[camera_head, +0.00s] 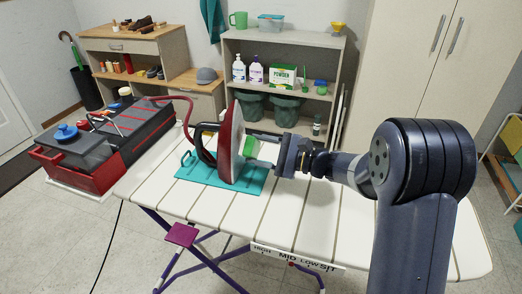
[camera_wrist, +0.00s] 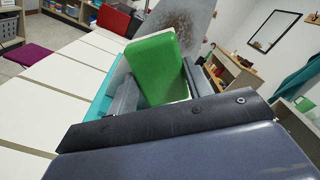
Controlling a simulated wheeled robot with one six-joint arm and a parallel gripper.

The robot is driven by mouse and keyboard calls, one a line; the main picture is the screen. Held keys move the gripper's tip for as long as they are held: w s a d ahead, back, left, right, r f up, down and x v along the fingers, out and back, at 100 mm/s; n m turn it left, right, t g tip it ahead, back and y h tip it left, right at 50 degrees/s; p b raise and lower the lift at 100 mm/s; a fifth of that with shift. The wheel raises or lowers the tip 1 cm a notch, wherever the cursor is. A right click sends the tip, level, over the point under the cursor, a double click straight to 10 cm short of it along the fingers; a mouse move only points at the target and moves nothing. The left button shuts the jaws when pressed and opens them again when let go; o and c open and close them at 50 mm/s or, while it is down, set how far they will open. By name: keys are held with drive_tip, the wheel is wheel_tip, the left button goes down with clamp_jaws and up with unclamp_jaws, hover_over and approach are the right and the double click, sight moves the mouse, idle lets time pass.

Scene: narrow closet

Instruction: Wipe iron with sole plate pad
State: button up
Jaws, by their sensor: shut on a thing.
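The iron (camera_head: 229,143), red with a dark handle, stands upright on its heel on a teal mat (camera_head: 242,182) on the ironing board. Its sole plate faces right, toward my gripper. In the wrist view the sole plate (camera_wrist: 185,22) shows grey with a brown stained patch. My gripper (camera_head: 268,150) is shut on the green and white pad (camera_head: 251,147), which also fills the middle of the wrist view (camera_wrist: 152,68). The pad is close in front of the sole plate; I cannot tell whether they touch.
The slatted white ironing board (camera_head: 330,215) has free room to the right and front. A red and grey box (camera_head: 85,150) stands at the left. A shelf with bottles (camera_head: 256,73) and green bins (camera_head: 286,112) stands behind. A red cord runs from the iron.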

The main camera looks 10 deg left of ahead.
sight(239, 122)
drive_tip(key=shift+w+a, duration=0.1)
drive_tip(key=shift+a, duration=0.6)
drive_tip(key=shift+r, duration=0.1)
drive_tip(key=shift+d+r+p, duration=0.15)
drive_tip(key=shift+r+p, duration=0.8)
drive_tip(key=shift+r, duration=0.9)
drive_tip(key=shift+r+p, duration=1)
drive_tip(key=shift+r, duration=0.85)
drive_tip(key=shift+a+f+b, duration=0.1)
drive_tip(key=shift+a+b, duration=0.1)
drive_tip(key=shift+b, duration=0.1)
wheel_tip(239, 122, down, 8)
drive_tip(key=b, duration=0.6)
drive_tip(key=shift+r+b, duration=0.25)
drive_tip(key=shift+b, duration=0.1)
drive_tip(key=shift+d, duration=0.15)
